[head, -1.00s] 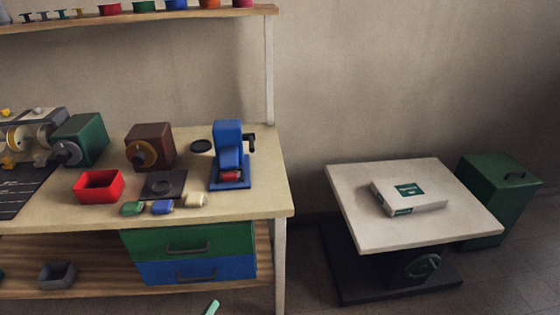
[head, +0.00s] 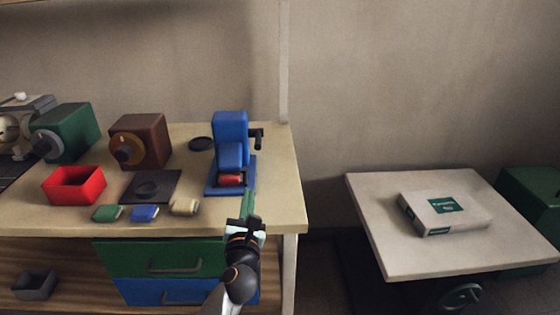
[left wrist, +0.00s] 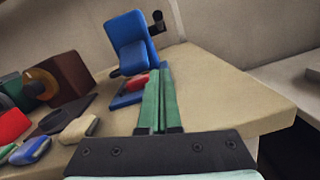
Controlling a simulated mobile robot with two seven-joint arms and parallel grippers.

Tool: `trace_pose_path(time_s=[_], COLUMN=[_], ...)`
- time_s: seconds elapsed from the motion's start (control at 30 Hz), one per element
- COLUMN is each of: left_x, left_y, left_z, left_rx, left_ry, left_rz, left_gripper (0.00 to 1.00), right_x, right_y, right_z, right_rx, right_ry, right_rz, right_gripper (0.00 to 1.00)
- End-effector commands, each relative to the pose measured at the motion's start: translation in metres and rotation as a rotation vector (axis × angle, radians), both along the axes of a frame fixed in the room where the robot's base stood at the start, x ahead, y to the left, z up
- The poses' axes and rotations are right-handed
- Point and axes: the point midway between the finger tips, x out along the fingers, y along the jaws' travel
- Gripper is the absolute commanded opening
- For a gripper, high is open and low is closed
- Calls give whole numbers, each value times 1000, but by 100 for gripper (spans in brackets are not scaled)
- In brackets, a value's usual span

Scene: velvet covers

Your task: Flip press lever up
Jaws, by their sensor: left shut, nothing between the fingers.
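The blue press (head: 231,140) stands on the right part of the workbench, with a red piece (head: 230,180) at its base. Its black lever (head: 257,137) sticks out from the right side of the press. In the left wrist view, the press (left wrist: 129,40) stands ahead and the lever (left wrist: 157,22) shows at its upper right. My left gripper (head: 249,200) is in front of the press and below the lever, near the bench's front edge. Its green fingers (left wrist: 157,98) are together with nothing between them, apart from the lever. My right gripper is in neither view.
On the workbench (head: 275,200) are a red open box (head: 74,185), a brown box with a knob (head: 140,140), a green one (head: 66,132) and several small coloured blocks. A white table (head: 375,200) with a carton (head: 445,212) stands right. The bench's right corner is clear.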

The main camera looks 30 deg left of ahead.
Motion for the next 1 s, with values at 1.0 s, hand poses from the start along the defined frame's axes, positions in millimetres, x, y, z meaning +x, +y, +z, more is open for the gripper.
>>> trace_pose_path(time_s=[1.0], left_x=[76], left_y=[44], left_z=[2], left_rx=[-50], left_ry=[-11], left_rz=[7], left_gripper=[0], right_x=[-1], right_y=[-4], right_z=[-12], right_rx=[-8], right_ry=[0], right_rz=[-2], right_gripper=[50])
